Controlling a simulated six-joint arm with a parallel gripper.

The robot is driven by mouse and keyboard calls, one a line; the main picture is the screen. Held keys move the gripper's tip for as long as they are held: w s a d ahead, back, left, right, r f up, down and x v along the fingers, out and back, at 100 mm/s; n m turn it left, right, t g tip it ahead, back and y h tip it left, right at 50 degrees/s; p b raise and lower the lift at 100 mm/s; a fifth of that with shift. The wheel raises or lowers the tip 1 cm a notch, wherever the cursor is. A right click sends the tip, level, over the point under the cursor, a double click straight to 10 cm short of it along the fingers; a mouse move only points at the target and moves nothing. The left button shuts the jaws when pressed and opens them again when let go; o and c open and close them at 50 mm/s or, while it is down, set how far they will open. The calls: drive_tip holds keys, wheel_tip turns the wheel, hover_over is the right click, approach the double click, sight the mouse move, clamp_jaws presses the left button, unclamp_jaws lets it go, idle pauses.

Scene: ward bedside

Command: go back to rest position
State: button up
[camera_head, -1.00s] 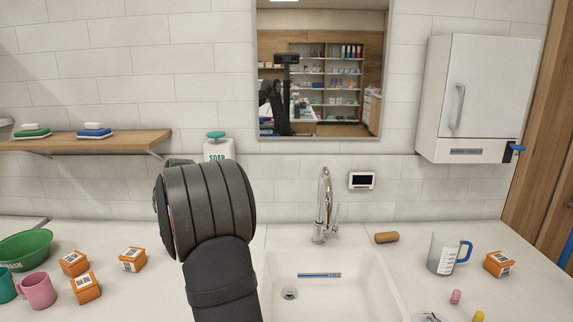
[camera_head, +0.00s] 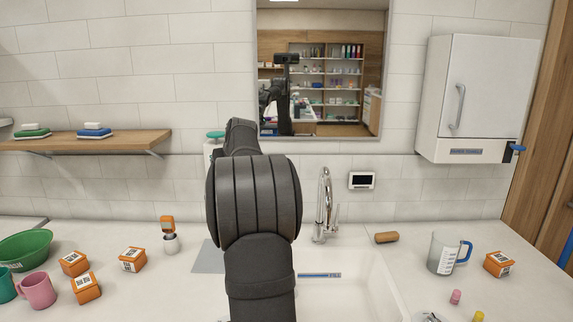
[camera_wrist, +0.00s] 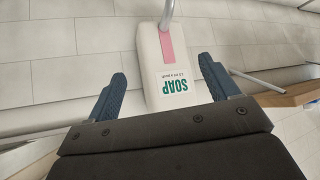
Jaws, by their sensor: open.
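My gripper (camera_wrist: 165,90) is open in the wrist view, its two blue fingertips spread wide with nothing held between them. In the head view my arm fills the middle and hides the gripper's fingers.
A sink (camera_head: 350,295) with a tall faucet (camera_head: 325,205) lies right of my arm. Orange boxes (camera_head: 133,259), a pink mug (camera_head: 38,291) and a green basin (camera_head: 25,247) stand at left. A measuring jug (camera_head: 443,253) stands at right. A wooden shelf (camera_head: 120,141) and white cabinet (camera_head: 478,90) hang on the wall.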

drive_tip(key=w+d+r, duration=0.1)
drive_tip(key=d+r, duration=0.2)
drive_tip(key=d, duration=0.5)
drive_tip(key=shift+d+r+m+h, duration=0.2)
drive_tip(key=shift+r+m+h, duration=0.1)
drive_tip(key=shift+r+m, duration=0.1)
drive_tip(key=shift+w, duration=0.1)
idle(1.4)
